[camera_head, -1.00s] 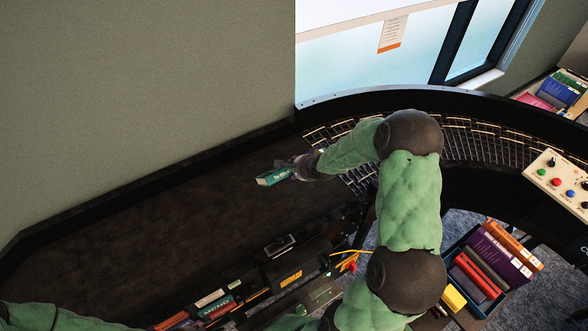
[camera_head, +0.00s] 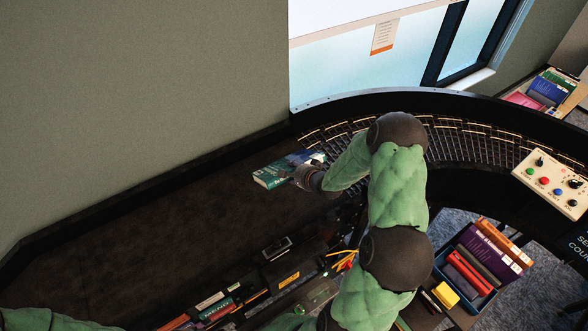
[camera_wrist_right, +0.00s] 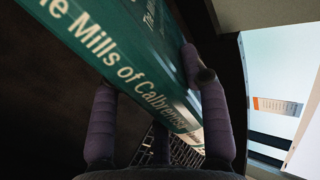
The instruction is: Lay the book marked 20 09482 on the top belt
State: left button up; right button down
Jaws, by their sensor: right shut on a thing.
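The teal book (camera_head: 277,171) is held by my right gripper (camera_head: 303,170) above the right end of the dark top belt (camera_head: 160,215), near where the rollers begin. Its cover faces up in the head view. The number 20 09482 is not readable. I cannot tell whether the book touches the belt. My left gripper is out of view; only my left arm shows at the bottom left.
The curved roller track (camera_head: 460,140) runs right from the belt. A control panel (camera_head: 552,182) with coloured buttons stands at the right. A blue crate (camera_head: 487,296) holds several books. More books (camera_head: 215,303) stand along the lower edge. The belt's left stretch is clear.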

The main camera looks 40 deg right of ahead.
jog(key=shift+f+b, duration=3.7)
jog(key=shift+f, duration=1.15)
jog(key=c, duration=0.6)
grip_release()
jog(key=shift+o, duration=0.2)
